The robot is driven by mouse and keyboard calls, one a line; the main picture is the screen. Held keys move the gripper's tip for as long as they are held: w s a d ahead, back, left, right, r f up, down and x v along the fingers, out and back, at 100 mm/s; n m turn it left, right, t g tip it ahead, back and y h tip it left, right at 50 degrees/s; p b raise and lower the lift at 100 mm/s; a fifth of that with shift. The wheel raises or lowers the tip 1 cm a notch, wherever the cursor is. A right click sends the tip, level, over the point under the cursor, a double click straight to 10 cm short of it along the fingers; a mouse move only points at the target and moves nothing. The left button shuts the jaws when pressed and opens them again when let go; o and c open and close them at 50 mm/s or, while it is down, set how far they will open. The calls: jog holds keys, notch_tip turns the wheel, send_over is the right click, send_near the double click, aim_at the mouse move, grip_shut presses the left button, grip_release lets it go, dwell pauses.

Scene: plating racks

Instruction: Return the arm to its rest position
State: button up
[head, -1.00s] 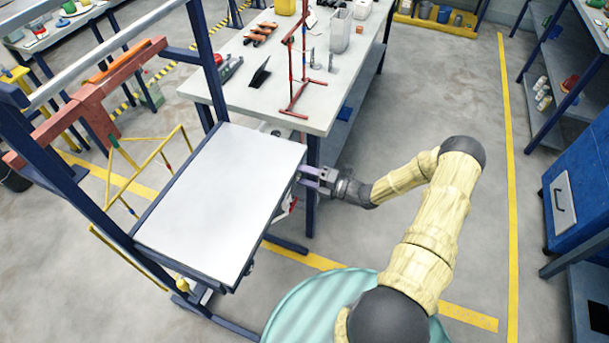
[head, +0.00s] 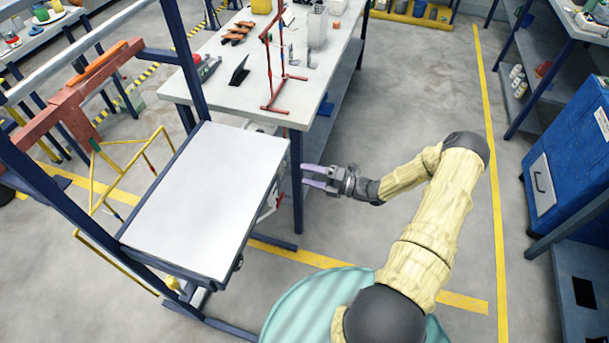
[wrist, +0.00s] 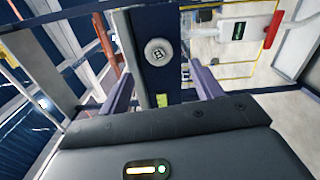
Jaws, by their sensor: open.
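My gripper (head: 314,176) is in the middle of the head view, at the end of my yellow-sleeved arm. Its two purple fingers are apart and nothing shows between them. The fingertips point left and stand a little to the right of the white-topped rack table (head: 205,200). In the wrist view both fingers of my gripper (wrist: 165,90) show, spread apart. Beyond them is a dark blue post with a round knob (wrist: 158,52) marked B.
A workbench (head: 262,112) with a red stand (head: 270,65) stands behind my gripper. Its dark leg (head: 297,185) is close to the fingertips. A blue cabinet (head: 570,150) stands at the right. Open floor lies between my arm and the cabinet.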

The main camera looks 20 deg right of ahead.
jog(key=shift+s+d, duration=0.25)
jog(key=shift+d, duration=0.15)
jog(key=s+a+r+n+g+h+p, duration=0.1)
jog(key=s+a+r+n+g+h, duration=0.25)
jog(key=s+n+g, duration=0.45)
jog(key=s+a+r+n+g+h, duration=0.3)
jog(key=r+n+g, duration=0.15)
jog(key=n, duration=0.85)
jog(key=s+d+r+n+t+h, duration=0.1)
jog(key=s+r+n+h, duration=0.3)
jog(key=r+n, duration=0.4)
jog(key=s+d+r+n+t+h+p, duration=0.1)
jog(key=s+r+n+t+h, duration=0.3)
jog(key=r+n, duration=0.4)
jog(key=n, duration=0.4)
jog(key=shift+n, duration=0.3)
